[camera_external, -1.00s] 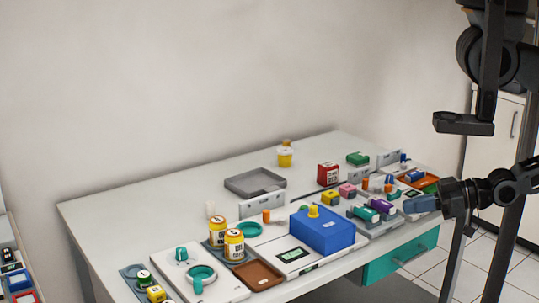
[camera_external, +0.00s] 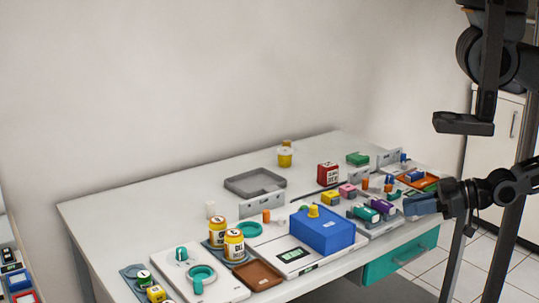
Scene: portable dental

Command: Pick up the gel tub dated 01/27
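Two yellow tubs with white labels stand upright side by side at the front left of the table, the rear one (camera_external: 217,232) and the front one (camera_external: 234,246). Another yellow tub (camera_external: 285,158) stands alone at the back. The printing is too small to read, so I cannot tell which tub is dated 01/27.
A blue box (camera_external: 322,231) stands between my gripper and the front tubs. Small coloured boxes, a red box (camera_external: 327,174) and a brown tray (camera_external: 258,275) crowd the front and right. A grey tray (camera_external: 254,183) lies at the back. The back left tabletop is clear.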

